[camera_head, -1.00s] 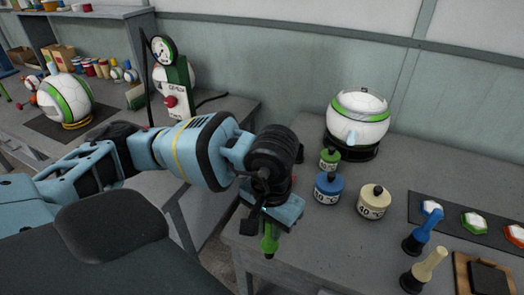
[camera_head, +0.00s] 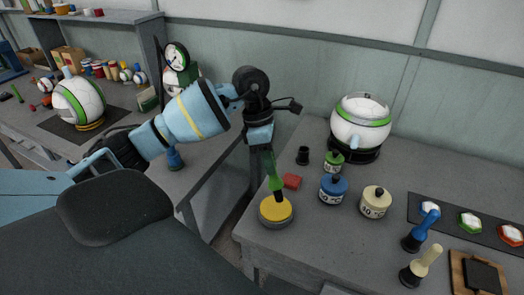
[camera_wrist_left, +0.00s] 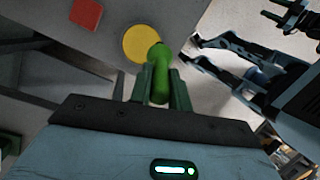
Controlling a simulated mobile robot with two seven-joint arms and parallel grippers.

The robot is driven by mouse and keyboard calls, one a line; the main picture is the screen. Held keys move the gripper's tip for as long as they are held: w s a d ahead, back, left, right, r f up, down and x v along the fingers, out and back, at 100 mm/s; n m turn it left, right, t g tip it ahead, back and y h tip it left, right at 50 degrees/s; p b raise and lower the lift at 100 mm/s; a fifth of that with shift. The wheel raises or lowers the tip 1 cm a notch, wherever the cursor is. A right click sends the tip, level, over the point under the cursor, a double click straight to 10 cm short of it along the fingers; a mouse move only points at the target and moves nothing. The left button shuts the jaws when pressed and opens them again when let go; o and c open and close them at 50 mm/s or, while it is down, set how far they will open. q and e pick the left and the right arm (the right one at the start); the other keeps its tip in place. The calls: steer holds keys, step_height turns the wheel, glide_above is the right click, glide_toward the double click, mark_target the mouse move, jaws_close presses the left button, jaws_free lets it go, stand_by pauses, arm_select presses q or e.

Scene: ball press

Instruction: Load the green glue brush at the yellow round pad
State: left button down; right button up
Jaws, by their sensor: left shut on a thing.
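My left gripper (camera_head: 266,153) is shut on the green glue brush (camera_head: 274,175) and holds it tilted slightly, dark end down. The green handle (camera_wrist_left: 160,75) shows between the fingers in the left wrist view. The yellow round pad (camera_head: 270,214) sits on a grey base near the left edge of the right table. It also shows in the left wrist view (camera_wrist_left: 136,44). The brush's dark end overlaps the pad's yellow top in the head view; I cannot tell whether it presses on it.
A red block (camera_head: 292,181) lies just behind the pad, with a black cup (camera_head: 303,156) beyond. Green (camera_head: 333,162), blue (camera_head: 333,188) and cream (camera_head: 376,203) pots stand to the right. Blue (camera_head: 423,230) and cream (camera_head: 424,265) brushes stand upright further right.

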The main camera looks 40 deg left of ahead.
arm_select(q)
steer(key=n, duration=0.1)
steer(key=a+n, duration=0.1)
steer(key=a+n+t, duration=0.1)
steer(key=shift+w+r, duration=0.35)
steer(key=shift+r, duration=0.05)
arm_select(e)
steer(key=shift+w+d+r, duration=0.15)
steer(key=shift+w+r, duration=0.1)
steer(key=shift+r, duration=0.05)
arm_select(q)
steer(key=shift+f, duration=0.15)
arm_select(e)
steer(key=shift+s+f, duration=0.1)
arm_select(q)
step_height(320, 180, down, 6)
steer(key=shift+r+b, duration=0.1)
steer(key=shift+b, duration=1)
arm_select(e)
steer(key=f, duration=0.1)
steer(key=s+f, duration=0.2)
steer(key=shift+s+a+g, duration=0.1)
steer(key=shift+a+g, duration=0.15)
steer(key=shift+g, duration=0.05)
steer(key=shift+f, duration=0.2)
arm_select(q)
steer(key=shift+f, duration=0.45)
arm_select(e)
steer(key=shift+s+f, duration=0.15)
steer(key=shift+s, duration=0.1)
